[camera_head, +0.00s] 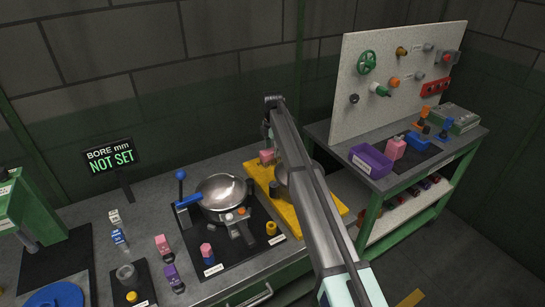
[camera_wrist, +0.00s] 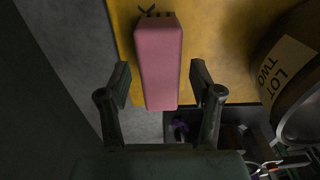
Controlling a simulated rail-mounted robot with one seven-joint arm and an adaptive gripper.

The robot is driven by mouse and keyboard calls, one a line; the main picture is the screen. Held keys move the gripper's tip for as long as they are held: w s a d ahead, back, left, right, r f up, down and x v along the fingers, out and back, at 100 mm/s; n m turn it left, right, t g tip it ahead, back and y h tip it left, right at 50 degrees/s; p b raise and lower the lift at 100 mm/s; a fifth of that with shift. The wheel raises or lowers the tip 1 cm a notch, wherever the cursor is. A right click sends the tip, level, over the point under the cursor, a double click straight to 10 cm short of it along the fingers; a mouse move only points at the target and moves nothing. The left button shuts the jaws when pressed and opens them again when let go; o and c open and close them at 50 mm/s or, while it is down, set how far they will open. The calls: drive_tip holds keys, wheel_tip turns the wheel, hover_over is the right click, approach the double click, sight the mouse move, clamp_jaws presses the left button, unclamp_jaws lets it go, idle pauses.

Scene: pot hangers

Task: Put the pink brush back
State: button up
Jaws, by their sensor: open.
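The pink brush (camera_wrist: 160,50) lies at the yellow board's edge in the wrist view, dark bristles at its top end. A pink block that looks like it shows on the yellow board (camera_head: 293,218) in the head view (camera_head: 267,156), beside my arm. My gripper (camera_wrist: 160,80) is open, one finger on each side of the brush's body. Gaps show between brush and fingers, so it is not gripped. My arm hides much of the board, and the fingers cannot be made out in the head view.
A pot marked "LOT TWO" (camera_wrist: 290,65) stands close to the right of the brush. A steel pot (camera_head: 221,192) with a blue handle sits on a dark mat to the left. On the right bench are a purple bin (camera_head: 371,160) and another pink block (camera_head: 396,148).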

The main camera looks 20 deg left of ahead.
sight(272, 149)
wheel_tip(272, 149, up, 8)
drive_tip(key=shift+r+b, duration=0.2)
drive_tip(key=shift+b, duration=0.55)
